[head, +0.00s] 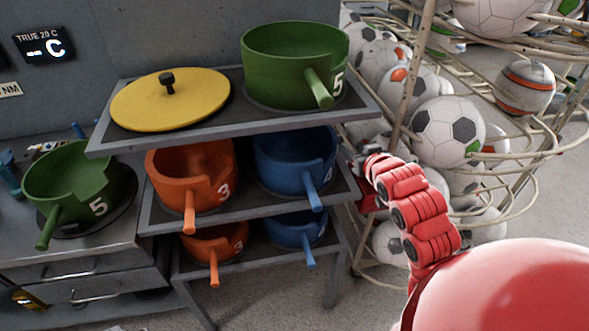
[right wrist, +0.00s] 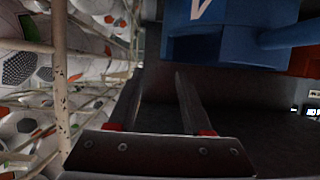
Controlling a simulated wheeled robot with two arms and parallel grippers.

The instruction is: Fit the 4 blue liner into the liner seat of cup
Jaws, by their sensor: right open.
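A blue piece with a handle (head: 293,160), marked 4, stands on the right of the middle shelf. A second, smaller-looking blue piece (head: 296,230) stands on the lower shelf below it. I cannot tell which is liner and which is cup. My right gripper (head: 354,160) is at the right end of the middle shelf, beside the upper blue piece, with its fingers partly hidden. In the right wrist view its open, empty fingers (right wrist: 160,80) point toward a blue piece (right wrist: 225,35), apart from it. My left gripper is not in view.
Orange pieces (head: 190,172) marked 3 stand left of the blue ones. The top shelf (head: 230,128) holds a green pot (head: 290,70) and a yellow lid (head: 170,100). Another green pot (head: 75,185) sits on the left bench. A wire rack of soccer balls (head: 447,130) stands close on the right.

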